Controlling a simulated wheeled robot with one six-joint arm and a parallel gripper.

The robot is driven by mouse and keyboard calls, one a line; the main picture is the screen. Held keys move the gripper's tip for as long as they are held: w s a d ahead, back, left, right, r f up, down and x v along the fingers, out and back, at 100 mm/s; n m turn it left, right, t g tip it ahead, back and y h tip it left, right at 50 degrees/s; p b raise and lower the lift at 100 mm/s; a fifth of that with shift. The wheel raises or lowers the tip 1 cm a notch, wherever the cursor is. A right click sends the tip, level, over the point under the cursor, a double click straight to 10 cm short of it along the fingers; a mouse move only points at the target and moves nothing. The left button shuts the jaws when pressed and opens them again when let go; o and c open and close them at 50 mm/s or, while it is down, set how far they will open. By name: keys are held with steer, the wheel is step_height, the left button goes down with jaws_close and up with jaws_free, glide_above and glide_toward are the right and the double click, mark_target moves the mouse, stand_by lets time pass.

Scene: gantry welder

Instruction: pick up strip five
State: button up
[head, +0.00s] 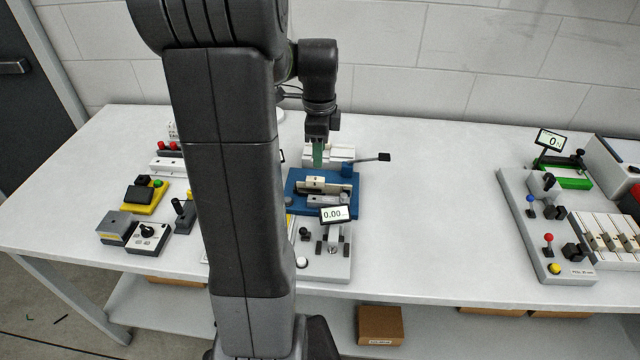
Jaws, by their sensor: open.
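My gripper (318,140) is above the back edge of the blue fixture (300,203), pointing down and open. A narrow green piece (318,156) shows right at its lower end; I cannot tell whether it is part of the fingers or a separate thing. A pale strip-like piece (314,184) lies in the blue fixture, below the gripper and apart from it. Several pale strips (606,226) sit side by side in a rack at the right edge. No number is legible, so I cannot tell which is strip five.
A grey unit with a "0.00" display (337,214) stands in front of the blue fixture. A lever with a black knob (384,157) sticks out to the right. Switch boxes (148,238) stand at left, a grey control panel (540,225) at right. The table between is clear.

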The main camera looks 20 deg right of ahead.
mark_target(318, 179)
step_height(318, 179, down, 8)
steer(key=shift+w+a+f, duration=0.1)
steer(key=shift+f, duration=0.15)
jaws_close()
stand_by(0.3)
